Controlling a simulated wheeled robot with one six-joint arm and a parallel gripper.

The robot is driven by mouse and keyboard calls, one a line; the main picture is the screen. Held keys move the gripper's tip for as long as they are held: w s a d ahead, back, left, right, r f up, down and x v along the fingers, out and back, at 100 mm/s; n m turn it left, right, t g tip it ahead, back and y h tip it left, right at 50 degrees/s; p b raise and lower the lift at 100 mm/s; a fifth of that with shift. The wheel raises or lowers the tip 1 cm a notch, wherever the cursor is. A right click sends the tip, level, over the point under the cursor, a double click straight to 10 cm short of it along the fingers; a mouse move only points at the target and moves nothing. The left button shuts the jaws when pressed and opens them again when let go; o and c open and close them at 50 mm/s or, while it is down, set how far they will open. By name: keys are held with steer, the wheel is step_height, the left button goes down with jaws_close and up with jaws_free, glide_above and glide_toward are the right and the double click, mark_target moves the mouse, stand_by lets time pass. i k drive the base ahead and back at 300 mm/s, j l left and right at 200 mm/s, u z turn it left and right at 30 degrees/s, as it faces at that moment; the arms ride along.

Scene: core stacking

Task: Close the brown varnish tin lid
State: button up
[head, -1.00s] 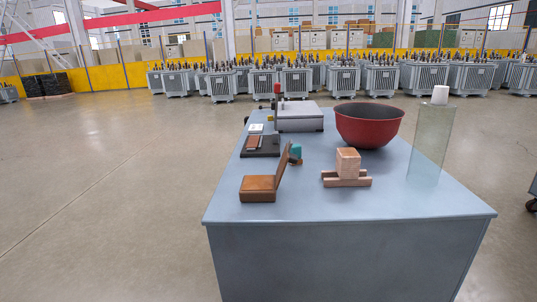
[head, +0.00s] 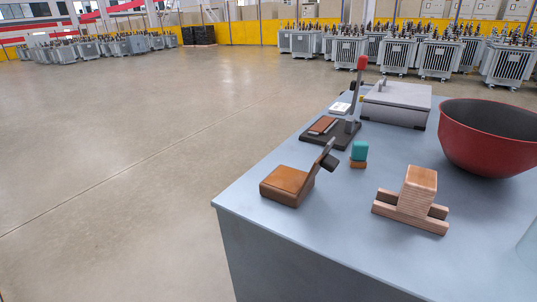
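The brown varnish tin (head: 285,184) is a low, box-shaped thing near the left edge of the table. Its lid (head: 318,168) stands open, raised along the tin's right side and leaning up to the right, seen nearly edge-on. A dark, round knob-like piece (head: 329,161) shows at the lid's outer side. The top of the tin's body looks plain brown. My gripper is not in view, and nothing touches the tin or its lid.
On the blue-grey table (head: 262,205) stand a teal-topped block (head: 359,153), a wooden block on a cradle (head: 415,193), a red bowl (head: 490,140), a dark lever stand (head: 332,134) and a grey box (head: 396,103). Open floor (head: 110,170) lies left.

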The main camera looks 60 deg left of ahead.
mark_target(327, 160)
steer(key=i+l+u, duration=0.15)
steer(key=u, duration=0.25)
steer(key=l+u, duration=0.45)
steer(key=i+l+u, duration=0.1)
steer(key=l+u, duration=0.15)
steer(key=u, duration=0.15)
steer(key=l+u, duration=0.3)
steer(key=u, duration=0.15)
